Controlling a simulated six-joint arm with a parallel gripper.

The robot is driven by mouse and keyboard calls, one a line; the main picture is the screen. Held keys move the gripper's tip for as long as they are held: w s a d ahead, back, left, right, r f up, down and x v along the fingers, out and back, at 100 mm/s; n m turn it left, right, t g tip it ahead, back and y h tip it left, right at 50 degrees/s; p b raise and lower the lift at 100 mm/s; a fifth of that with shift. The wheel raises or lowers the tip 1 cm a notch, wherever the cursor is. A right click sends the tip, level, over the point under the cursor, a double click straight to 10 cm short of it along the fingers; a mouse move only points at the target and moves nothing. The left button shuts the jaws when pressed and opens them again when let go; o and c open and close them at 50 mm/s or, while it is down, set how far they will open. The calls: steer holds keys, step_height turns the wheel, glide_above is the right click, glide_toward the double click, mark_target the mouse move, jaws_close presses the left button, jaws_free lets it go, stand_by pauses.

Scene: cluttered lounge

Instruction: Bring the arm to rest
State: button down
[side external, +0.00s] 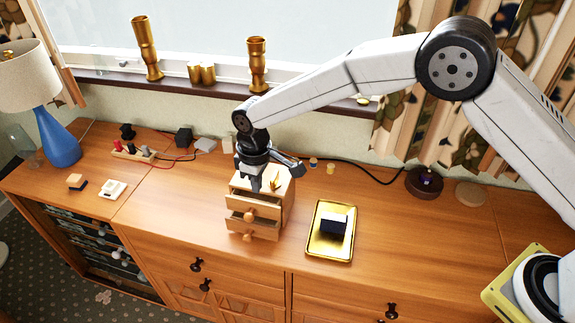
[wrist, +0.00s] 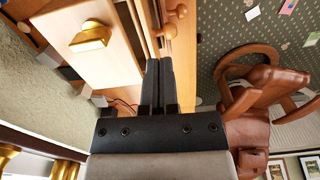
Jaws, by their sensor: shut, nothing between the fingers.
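My gripper (side external: 255,186) points down at the front of a small wooden drawer cabinet (side external: 287,203) on the sideboard. Its fingers are shut and empty. In the wrist view the two fingers (wrist: 159,62) lie side by side, by the cabinet's front edge. I cannot tell whether they touch the cabinet. The cabinet's drawers (side external: 251,213) appear pulled out by differing amounts, with round wooden knobs. A small gold object (wrist: 90,36) sits on the cabinet top. My arm stretches from the right side of the side view to above the cabinet.
A blue lamp (side external: 58,137) stands far left. Gold vases (side external: 257,65) line the windowsill. A dark cable (side external: 350,164) runs along the back.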

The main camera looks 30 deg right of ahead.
steer(key=s+d+r+m+t, duration=0.1)
steer(key=s+d+r+m, duration=0.2)
steer(key=d, duration=0.5)
steer(key=s+d+r+m, duration=0.1)
steer(key=s+d+r, duration=0.25)
steer(key=d, duration=0.45)
steer(key=s+d+m, duration=0.2)
steer(key=s+d, duration=0.3)
steer(key=s, duration=0.3)
steer(key=s+d+m+t, duration=0.1)
steer(key=s+d+m, duration=0.1)
steer(key=s+d, duration=0.3)
steer(key=s, duration=0.2)
steer(key=shift+s, duration=0.4)
